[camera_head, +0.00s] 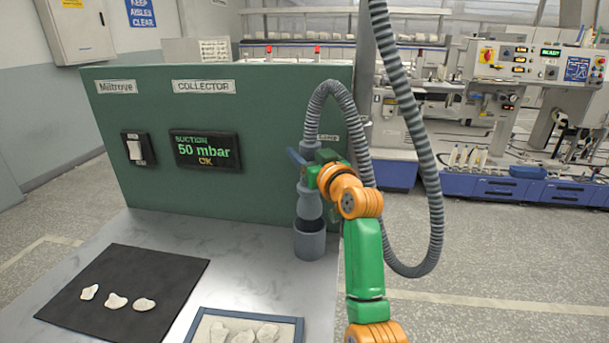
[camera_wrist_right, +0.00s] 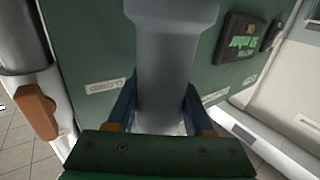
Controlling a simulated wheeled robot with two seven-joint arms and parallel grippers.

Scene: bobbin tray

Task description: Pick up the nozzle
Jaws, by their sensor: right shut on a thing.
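The grey nozzle (camera_head: 309,202) hangs at the end of a ribbed grey hose (camera_head: 318,105) in front of the green collector panel. Its lower end is at the mouth of a dark grey cup holder (camera_head: 310,241); I cannot tell how far inside it sits. My right gripper (camera_head: 305,168) is shut on the nozzle's upper part. In the right wrist view the nozzle (camera_wrist_right: 172,65) stands between the two blue fingers of my right gripper (camera_wrist_right: 162,105). My left gripper is not in view.
The collector panel (camera_head: 240,110) has a rocker switch (camera_head: 136,149) and a display (camera_head: 204,149) reading 50 mbar. A black mat (camera_head: 150,270) with 3 pale pieces and a blue-framed tray (camera_head: 297,318) with more pale pieces lie on the table. A thick hose (camera_head: 432,190) loops at right.

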